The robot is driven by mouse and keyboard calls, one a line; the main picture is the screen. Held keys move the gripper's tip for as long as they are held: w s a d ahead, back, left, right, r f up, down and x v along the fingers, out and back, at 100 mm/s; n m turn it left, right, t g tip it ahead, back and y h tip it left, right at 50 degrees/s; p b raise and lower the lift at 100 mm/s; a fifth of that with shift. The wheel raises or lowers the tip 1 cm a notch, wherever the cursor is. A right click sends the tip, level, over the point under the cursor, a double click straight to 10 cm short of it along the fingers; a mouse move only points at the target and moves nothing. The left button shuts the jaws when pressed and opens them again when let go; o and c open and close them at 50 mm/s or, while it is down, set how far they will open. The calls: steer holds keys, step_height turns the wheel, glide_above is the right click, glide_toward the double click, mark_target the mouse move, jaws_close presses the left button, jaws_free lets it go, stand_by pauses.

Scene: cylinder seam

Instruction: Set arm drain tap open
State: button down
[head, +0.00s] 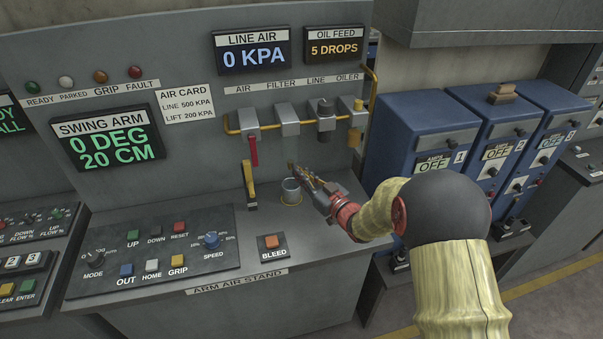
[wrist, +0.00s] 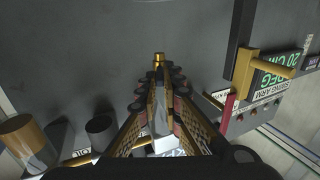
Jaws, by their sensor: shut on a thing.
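My gripper (head: 300,176) reaches in from the right, just above a small grey cup, and its tips also show in the wrist view (wrist: 159,80). Its fingers are shut on a small brass-tipped piece (wrist: 158,60), whose brass end also shows in the head view (head: 290,166). The fingers hide most of this piece. No readable label tells which one is the arm drain tap.
The grey cup (head: 291,190) stands on the ledge below my gripper. A red handle (head: 253,151) hangs under the air fitting. The oiler (head: 357,116) and line regulator (head: 325,117) are above. The bleed button (head: 271,242) is in front. Blue cabinets (head: 420,140) stand at right.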

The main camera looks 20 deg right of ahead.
steer(key=shift+a, duration=0.1)
steer(key=shift+s+a+m+t+h+b, duration=0.1)
steer(key=shift+a+m+t+h+b, duration=0.15)
steer(key=shift+m+h+b, duration=0.25)
steer(key=shift+a+m+t+h+b, duration=0.25)
steer(key=shift+h+b, duration=0.2)
steer(key=shift+h, duration=0.25)
steer(key=shift+a+r+m+h+b, duration=0.1)
steer(key=shift+a+m+h+b, duration=0.2)
steer(key=shift+m+h+b, duration=0.65)
steer(key=shift+a+r+m+h+b, duration=0.1)
steer(key=shift+a+m+h+b, duration=0.35)
steer(key=shift+h, duration=0.8)
steer(key=shift+d, duration=0.2)
steer(key=c, duration=2)
jaws_free()
steer(key=shift+s+f, duration=0.1)
steer(key=shift+f, duration=0.05)
steer(key=shift+o, duration=0.2)
steer(key=shift+s, duration=0.15)
steer(key=s, duration=1.1)
steer(key=shift+s, duration=0.35)
